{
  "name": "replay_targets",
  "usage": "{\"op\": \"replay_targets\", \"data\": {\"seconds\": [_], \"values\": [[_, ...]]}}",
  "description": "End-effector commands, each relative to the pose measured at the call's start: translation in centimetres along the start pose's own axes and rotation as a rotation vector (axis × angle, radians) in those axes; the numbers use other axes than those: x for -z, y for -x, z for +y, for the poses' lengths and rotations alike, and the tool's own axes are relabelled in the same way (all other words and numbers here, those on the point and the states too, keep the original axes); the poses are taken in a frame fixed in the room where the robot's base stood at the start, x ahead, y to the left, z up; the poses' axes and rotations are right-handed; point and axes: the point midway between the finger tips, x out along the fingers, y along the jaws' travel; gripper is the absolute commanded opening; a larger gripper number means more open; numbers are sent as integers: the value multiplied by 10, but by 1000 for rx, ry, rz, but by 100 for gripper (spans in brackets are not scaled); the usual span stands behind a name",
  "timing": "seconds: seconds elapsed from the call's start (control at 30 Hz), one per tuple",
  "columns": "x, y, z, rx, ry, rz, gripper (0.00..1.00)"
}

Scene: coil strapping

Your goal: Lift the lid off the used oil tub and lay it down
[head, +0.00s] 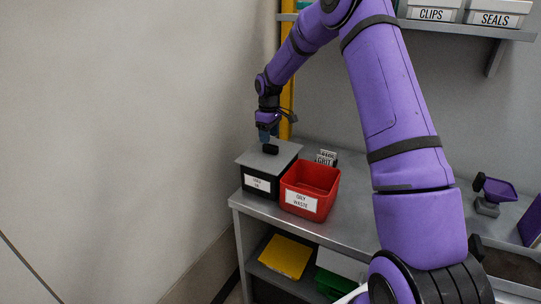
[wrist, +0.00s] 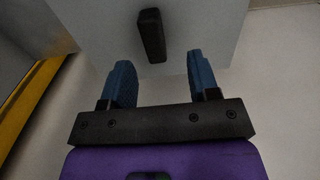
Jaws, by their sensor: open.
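The used oil tub (head: 258,186) is a black box with a white label at the left end of the bench. Its flat grey lid (head: 256,161) lies on top and has a black bar handle (head: 270,149). The lid (wrist: 205,30) and the handle (wrist: 152,36) also show in the wrist view. My gripper (head: 266,137) is just above the handle in the head view. In the wrist view, its two blue fingers (wrist: 163,80) are apart with nothing between them, and the handle lies beyond their tips, roughly between them. The tub's inside is hidden by the lid.
An empty-looking red bin (head: 310,188) labelled oily waste stands close beside the tub on the right. The grey bench top (head: 345,215) is bare right of the bin until my arm blocks the view. A yellow post (head: 286,108) rises behind the tub.

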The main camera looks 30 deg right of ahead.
Motion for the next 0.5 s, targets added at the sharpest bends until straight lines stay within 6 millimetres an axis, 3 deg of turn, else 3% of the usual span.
{"op": "replay_targets", "data": {"seconds": [0.17,0.5], "values": [[0,-10,2,0,0,0,55],[-2,-52,8,0,-1,0,55]]}}
